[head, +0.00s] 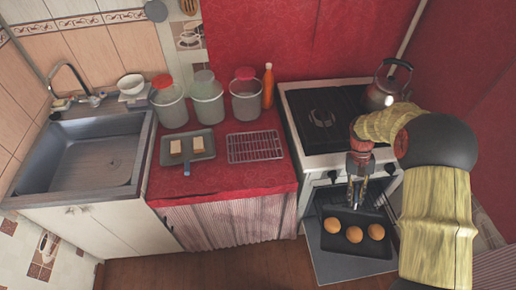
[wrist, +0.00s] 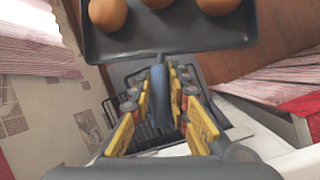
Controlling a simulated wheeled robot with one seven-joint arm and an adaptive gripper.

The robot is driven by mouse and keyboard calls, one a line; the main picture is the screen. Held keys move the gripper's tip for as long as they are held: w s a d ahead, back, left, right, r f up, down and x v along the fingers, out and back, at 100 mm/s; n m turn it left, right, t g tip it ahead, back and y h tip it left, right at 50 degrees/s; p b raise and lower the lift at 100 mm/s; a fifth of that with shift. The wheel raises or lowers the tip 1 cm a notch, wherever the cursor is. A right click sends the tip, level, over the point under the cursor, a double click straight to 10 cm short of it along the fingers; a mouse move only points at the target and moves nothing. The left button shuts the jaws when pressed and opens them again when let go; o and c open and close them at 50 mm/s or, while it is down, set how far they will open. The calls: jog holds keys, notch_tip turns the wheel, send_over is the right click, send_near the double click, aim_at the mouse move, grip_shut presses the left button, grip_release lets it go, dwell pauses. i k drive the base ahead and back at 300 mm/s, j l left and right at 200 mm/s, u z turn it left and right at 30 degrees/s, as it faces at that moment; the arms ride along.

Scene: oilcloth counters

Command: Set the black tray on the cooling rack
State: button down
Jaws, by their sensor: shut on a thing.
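The black tray (head: 335,243) carries three round brown buns and is in front of the open oven, over the lowered oven door. In the wrist view the tray (wrist: 165,40) extends ahead of my fingers, its buns partly cut off by the top edge. My gripper (head: 357,198) is shut on the tray's handle; the wrist view shows the handle between the yellow-padded fingers of my gripper (wrist: 160,105). The cooling rack (head: 255,147), a bare wire grid, lies on the red counter left of the stove. Whether the tray touches the door is unclear.
A grey tray (head: 187,147) with two pale blocks sits left of the rack. Several jars and an orange bottle (head: 268,86) stand behind. A kettle (head: 388,84) is on the stove (head: 330,112). The sink (head: 85,160) is far left.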

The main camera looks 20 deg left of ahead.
aim_at(254, 144)
jog(key=j+u, duration=0.25)
jog(key=u, duration=0.15)
jog(key=j+u, duration=0.2)
jog(key=u, duration=0.2)
jog(key=i+j, duration=0.2)
jog(key=j, duration=0.25)
jog(key=z, duration=0.05)
